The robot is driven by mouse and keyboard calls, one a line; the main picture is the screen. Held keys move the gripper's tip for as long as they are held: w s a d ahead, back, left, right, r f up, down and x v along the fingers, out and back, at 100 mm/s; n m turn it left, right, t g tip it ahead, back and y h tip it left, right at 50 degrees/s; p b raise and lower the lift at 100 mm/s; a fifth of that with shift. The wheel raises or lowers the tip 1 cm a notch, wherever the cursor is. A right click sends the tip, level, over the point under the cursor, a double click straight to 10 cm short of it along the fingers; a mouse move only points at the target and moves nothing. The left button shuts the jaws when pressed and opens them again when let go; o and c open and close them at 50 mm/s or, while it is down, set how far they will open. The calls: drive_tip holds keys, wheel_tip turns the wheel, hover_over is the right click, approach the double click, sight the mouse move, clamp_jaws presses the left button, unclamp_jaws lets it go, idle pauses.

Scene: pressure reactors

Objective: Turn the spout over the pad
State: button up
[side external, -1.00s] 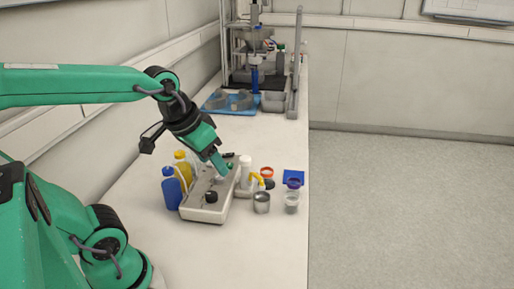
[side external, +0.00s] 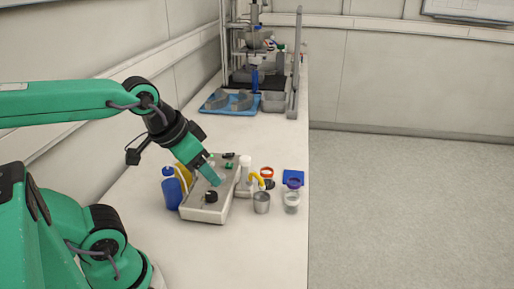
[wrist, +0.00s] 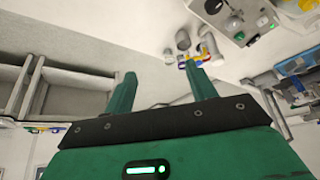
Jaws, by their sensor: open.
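The yellow spout (side external: 258,179) curves out from beside a white upright cylinder (side external: 245,164). Its end is above or near a grey metal cup (side external: 261,203). Small yellow and coloured parts show beyond the right finger, too small to tell apart.
The grey control box (side external: 205,211) has a black knob (side external: 211,196). A blue bottle (side external: 171,191) stands at its left. A clear jar (side external: 292,202) and a red-orange ring (side external: 267,172) are at the right. The table's front is clear.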

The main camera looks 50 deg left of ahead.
drive_tip(key=n+g, duration=0.5)
drive_tip(key=n, duration=0.4)
hover_over(245, 157)
drive_tip(key=f, duration=0.2)
drive_tip(key=d+f, duration=0.1)
drive_tip(key=shift+s+f, duration=0.35)
drive_tip(key=shift+f, duration=0.05)
drive_tip(key=shift+w+a+f+g, duration=0.3)
drive_tip(key=shift+a, duration=0.15)
drive_tip(key=shift+f, duration=0.1)
drive_tip(key=shift+f, duration=3.8)
drive_tip(key=shift+c, duration=0.3)
